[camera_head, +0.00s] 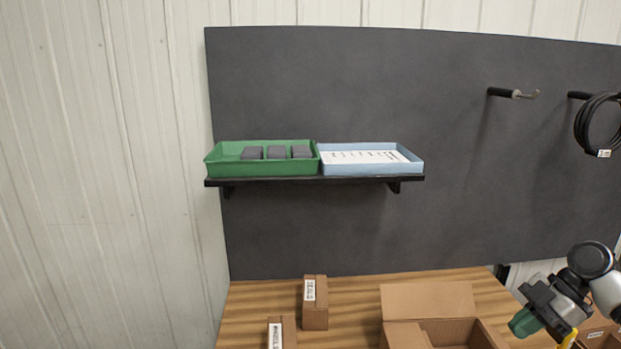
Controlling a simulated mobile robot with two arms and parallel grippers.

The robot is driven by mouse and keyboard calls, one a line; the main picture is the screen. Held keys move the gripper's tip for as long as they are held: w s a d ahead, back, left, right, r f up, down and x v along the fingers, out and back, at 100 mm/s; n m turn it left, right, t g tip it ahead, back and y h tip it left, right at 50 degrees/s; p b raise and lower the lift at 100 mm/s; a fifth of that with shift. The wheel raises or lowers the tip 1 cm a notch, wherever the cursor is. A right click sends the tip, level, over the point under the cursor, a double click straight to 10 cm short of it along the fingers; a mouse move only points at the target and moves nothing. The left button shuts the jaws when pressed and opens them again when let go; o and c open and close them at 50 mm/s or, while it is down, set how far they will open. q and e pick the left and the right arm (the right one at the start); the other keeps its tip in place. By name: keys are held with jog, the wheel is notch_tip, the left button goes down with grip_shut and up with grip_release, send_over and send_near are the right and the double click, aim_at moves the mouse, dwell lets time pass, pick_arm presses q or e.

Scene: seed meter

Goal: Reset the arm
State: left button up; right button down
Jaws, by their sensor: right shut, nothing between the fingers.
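My right gripper (525,320) is at the lower right, at the end of my arm that comes in from the right edge. It is shut and holds nothing. It hangs over the right part of the wooden table (352,290), to the right of an open cardboard box (428,300). A green part shows at its tip. My left gripper is not in view.
A wall shelf (300,181) bears a green tray (265,170) with dark blocks and a blue tray (372,169) with a white sheet. Small cartons (315,310) stand on the table. Hooks (513,94) and a coiled black cable (598,125) are on the dark panel.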

jog(key=s+a+f+m+h, duration=0.2)
jog(key=s+a+f+m, duration=0.1)
jog(key=s+a+f, duration=0.6)
jog(key=s+a+f+m+h, duration=0.2)
jog(key=s+a+f, duration=0.2)
jog(key=a+f, duration=0.55)
jog(key=s+m+t+h, duration=0.35)
jog(key=s+m, duration=0.75)
jog(key=s, duration=0.4)
notch_tip(320, 180, down, 33)
jog(key=s+g+b, duration=0.1)
jog(key=b, duration=0.6)
pick_arm(q)
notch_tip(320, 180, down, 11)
jog(key=b, duration=0.4)
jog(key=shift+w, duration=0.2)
pick_arm(e)
jog(key=s+d+f+g, duration=0.1)
jog(key=s+d+f, duration=0.2)
jog(key=s+f, duration=1.3)
notch_tip(320, 180, down, 4)
jog(key=shift+r, duration=0.2)
